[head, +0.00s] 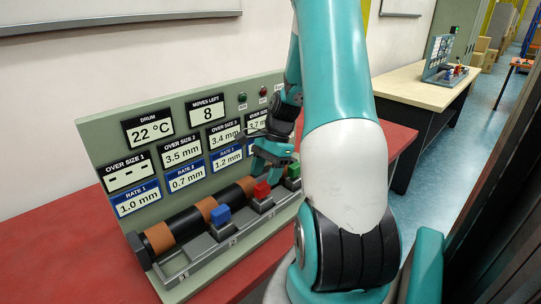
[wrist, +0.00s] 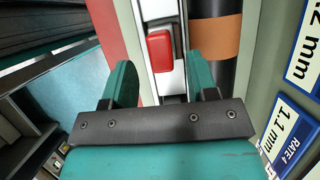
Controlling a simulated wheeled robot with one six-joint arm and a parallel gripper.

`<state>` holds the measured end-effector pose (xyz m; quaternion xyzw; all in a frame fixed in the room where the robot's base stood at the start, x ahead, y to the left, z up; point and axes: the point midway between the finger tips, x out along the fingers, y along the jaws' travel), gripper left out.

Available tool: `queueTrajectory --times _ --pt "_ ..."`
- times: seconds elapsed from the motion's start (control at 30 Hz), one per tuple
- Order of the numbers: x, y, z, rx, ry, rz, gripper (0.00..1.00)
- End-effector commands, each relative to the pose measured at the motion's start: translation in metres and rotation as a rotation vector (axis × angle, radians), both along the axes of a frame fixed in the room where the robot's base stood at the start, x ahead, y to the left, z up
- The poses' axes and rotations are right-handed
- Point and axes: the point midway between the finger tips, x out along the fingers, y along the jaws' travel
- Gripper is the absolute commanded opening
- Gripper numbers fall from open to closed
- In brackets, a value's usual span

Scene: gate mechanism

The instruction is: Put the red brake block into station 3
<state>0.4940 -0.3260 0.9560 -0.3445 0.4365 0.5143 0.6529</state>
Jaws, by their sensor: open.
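The red brake block (head: 262,190) sits upright on a dark holder on the grey rail, beside the drum, one place further along than the blue block (head: 221,215). That looks like the third place; its number is too small to read surely. My gripper (head: 272,160) is open and empty, just above and behind the red block in the head view. In the wrist view the red block (wrist: 160,48) shows ahead, in line with the gap between my two teal fingers (wrist: 160,78). Whether the fingertips reach beside it I cannot tell.
A green block (head: 293,171) sits further along the rail. The near place marked 1 (head: 183,274) is empty. The dark drum (head: 185,227) with brown bands runs behind the blocks. The display panel (head: 115,139) stands behind, showing 22 °C and 8 moves left, with dashes for over size 1.

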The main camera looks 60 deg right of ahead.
Motion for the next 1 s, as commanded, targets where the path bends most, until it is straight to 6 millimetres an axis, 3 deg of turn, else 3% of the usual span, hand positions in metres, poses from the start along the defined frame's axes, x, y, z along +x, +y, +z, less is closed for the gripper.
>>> queueTrajectory --times 0.1,0.3,0.53,0.63,0.77,0.9,1.0 --pt "-0.002 -0.011 0.025 -0.004 -0.003 -0.002 0.53" --pt "-0.005 -0.021 0.052 -0.001 -0.002 -0.001 0.53" --pt "-0.006 -0.024 0.060 0.000 0.001 0.000 0.53" --pt "0.000 -0.014 0.065 -0.008 -0.014 0.050 0.53" --pt "0.025 0.040 0.083 -0.047 -0.091 0.308 0.53" --pt "0.040 0.146 0.113 -0.102 -0.253 0.810 0.53" --pt "0.026 0.223 0.130 -0.126 -0.387 1.197 0.53"
